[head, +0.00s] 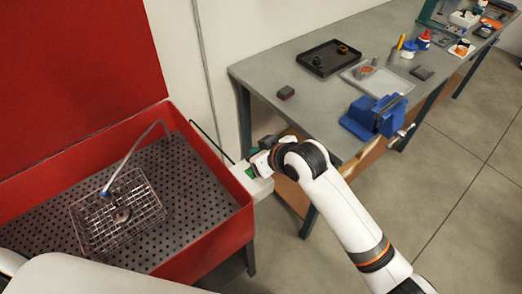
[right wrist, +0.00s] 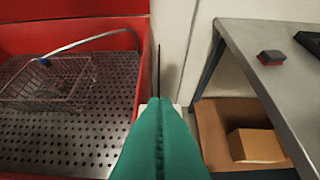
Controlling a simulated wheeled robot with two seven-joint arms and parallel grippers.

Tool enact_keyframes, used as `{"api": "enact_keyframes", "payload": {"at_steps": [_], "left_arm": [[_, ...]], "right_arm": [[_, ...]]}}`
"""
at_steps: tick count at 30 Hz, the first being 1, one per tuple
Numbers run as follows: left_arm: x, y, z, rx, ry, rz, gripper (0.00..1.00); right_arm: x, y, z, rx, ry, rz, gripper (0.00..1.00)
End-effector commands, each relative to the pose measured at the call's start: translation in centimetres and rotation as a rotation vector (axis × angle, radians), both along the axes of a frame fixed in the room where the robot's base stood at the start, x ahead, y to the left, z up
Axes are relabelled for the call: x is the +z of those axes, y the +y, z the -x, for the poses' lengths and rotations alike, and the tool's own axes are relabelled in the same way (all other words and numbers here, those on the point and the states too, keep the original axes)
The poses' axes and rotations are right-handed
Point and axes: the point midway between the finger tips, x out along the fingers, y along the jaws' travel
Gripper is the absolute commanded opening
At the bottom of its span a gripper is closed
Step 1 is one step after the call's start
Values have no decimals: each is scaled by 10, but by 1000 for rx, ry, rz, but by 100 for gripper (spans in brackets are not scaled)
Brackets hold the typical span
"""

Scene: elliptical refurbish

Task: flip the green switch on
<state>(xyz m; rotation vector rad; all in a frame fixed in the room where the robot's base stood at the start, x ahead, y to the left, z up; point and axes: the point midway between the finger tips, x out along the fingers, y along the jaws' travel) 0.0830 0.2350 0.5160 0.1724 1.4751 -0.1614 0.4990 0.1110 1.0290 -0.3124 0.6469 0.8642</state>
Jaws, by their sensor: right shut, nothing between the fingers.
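A pale switch box (head: 259,187) is fixed to the right outer side of the red parts washer. My right gripper (head: 252,170) is at the top of this box, with its fingers shut and nothing between them. In the right wrist view the green fingers (right wrist: 160,112) are pressed together and point toward the washer's corner. A green patch shows at the box in the head view; I cannot tell switch from fingertip there. The switch's position is hidden, and contact is unclear. My left gripper is out of view.
The red washer (head: 215,240) holds a wire basket (head: 118,212) and a bent hose (head: 135,160). A grey workbench (head: 310,105) stands close on the right, with a blue vise (head: 375,116) and a black tray (head: 329,58). A cardboard box (right wrist: 255,146) sits below the bench.

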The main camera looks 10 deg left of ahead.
Motion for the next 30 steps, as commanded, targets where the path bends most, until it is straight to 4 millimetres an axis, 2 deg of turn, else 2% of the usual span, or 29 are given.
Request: {"api": "enact_keyframes", "payload": {"at_steps": [3, 8, 24, 26, 28, 30], "left_arm": [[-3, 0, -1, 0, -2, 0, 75], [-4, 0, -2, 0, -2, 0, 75], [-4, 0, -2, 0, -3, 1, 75], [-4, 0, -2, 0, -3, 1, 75], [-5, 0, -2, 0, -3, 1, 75], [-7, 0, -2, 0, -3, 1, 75]], "right_arm": [[12, -8, 5, 0, -1, -1, 0], [20, -12, 9, 0, 0, -2, 0], [20, -12, 9, -1, 2, 0, 0], [14, -14, 7, -11, 9, 1, 0], [-3, -20, 1, -40, 30, 2, 0], [-33, -31, -7, -91, 64, 3, 0]]}}
